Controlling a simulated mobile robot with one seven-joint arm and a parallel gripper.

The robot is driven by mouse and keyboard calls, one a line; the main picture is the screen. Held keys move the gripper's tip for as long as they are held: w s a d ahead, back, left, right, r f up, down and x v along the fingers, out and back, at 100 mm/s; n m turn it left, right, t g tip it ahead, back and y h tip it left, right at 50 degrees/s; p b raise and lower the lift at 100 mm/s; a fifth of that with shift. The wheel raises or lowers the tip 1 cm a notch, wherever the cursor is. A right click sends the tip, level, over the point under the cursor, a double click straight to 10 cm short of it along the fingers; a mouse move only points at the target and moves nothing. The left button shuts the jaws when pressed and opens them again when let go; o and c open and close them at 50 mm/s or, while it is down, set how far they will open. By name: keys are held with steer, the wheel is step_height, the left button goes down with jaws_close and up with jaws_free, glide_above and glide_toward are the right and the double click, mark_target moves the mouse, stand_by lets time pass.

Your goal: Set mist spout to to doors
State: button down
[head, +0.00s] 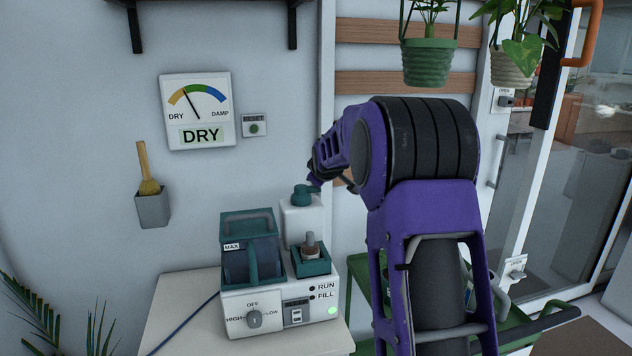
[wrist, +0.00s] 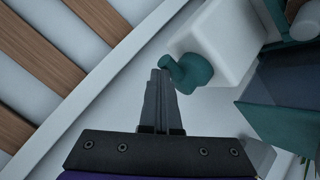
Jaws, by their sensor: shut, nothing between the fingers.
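The mist spout (head: 303,194) is a teal nozzle on top of a white bottle (head: 301,222) at the back of the mister machine (head: 280,308). In the wrist view the spout (wrist: 188,72) has a short beak pointing up and left, toward the slatted wall side. My gripper (head: 316,184) is beside the spout in the head view, partly hidden by my arm. In the wrist view its fingers (wrist: 160,76) are shut and empty, right beside the beak; I cannot tell whether they touch. The glass doors (head: 545,190) are at the right.
The machine stands on a white table (head: 185,310), with a teal tank (head: 250,250), a dial (head: 254,320) and a lit green lamp (head: 332,310). A wall gauge (head: 197,110) reads DRY. A green cart (head: 358,310) stands to the right.

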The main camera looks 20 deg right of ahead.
steer(key=shift+w+d+f, duration=0.2)
steer(key=shift+d, duration=0.15)
steer(key=shift+w+r, duration=0.1)
steer(key=shift+w+d+r, duration=0.1)
steer(key=shift+w+a, duration=0.1)
steer(key=shift+a, duration=0.1)
stand_by(0.4)
